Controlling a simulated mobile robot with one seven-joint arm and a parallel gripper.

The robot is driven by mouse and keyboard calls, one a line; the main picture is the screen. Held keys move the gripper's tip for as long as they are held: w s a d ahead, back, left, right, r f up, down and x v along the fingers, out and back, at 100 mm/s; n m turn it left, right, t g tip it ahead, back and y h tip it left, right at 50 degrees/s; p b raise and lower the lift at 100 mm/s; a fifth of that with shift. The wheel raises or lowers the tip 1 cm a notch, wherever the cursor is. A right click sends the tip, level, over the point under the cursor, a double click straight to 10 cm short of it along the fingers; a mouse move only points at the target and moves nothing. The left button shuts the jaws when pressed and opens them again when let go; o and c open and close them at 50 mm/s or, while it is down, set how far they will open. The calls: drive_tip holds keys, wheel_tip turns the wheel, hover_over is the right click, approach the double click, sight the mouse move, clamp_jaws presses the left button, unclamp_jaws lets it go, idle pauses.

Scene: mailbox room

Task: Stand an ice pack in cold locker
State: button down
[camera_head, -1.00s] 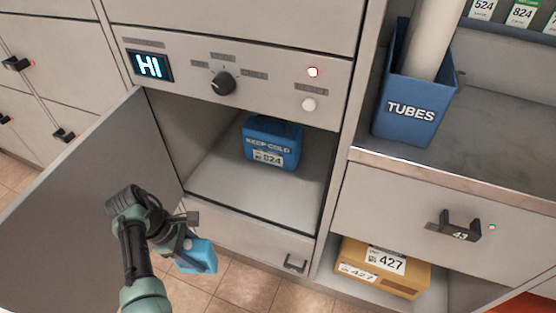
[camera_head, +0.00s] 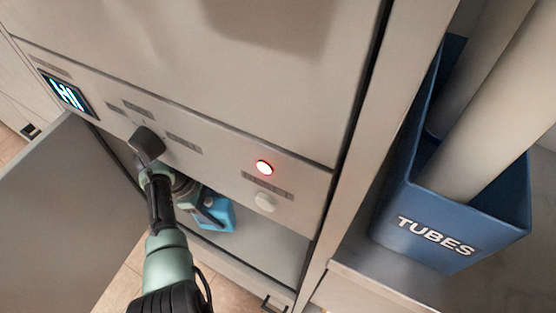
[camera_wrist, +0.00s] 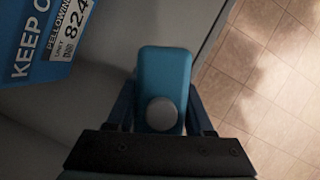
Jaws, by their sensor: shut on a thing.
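My gripper (camera_wrist: 161,110) is shut on a blue ice pack (camera_wrist: 163,75) with a round pale cap. In the head view the ice pack (camera_head: 217,214) shows beside my arm, at the opening of the cold locker (camera_head: 262,252). In the wrist view the pack is over the locker's pale floor (camera_wrist: 105,40), near its front edge. A blue "KEEP COLD" box (camera_wrist: 42,38) with label 824 stands inside the locker at the upper left of the wrist view. My arm hides much of the locker inside in the head view.
The locker door (camera_head: 75,215) is open at the left. The control panel above has a "HI" display (camera_head: 67,94), a black knob (camera_head: 147,144), a red light (camera_head: 264,168) and a white button (camera_head: 265,202). A blue TUBES bin (camera_head: 440,215) stands at the right. Tiled floor (camera_wrist: 265,70) lies outside.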

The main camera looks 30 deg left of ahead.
drive_tip(key=shift+w+d, duration=0.1)
drive_tip(key=shift+w, duration=0.2)
drive_tip(key=shift+w+d+f+b, duration=0.6)
drive_tip(key=shift+w+d, duration=0.45)
drive_tip(key=shift+d, duration=1.7)
drive_tip(key=shift+w+d+f+b, duration=0.6)
drive_tip(key=shift+w+d, duration=0.45)
drive_tip(key=shift+d, duration=1.75)
drive_tip(key=shift+w+d+f+b, duration=0.55)
drive_tip(key=shift+w+d, duration=0.5)
drive_tip(key=shift+d, duration=1.7)
drive_tip(key=shift+f, duration=0.15)
drive_tip(key=shift+c, duration=1.4)
unclamp_jaws()
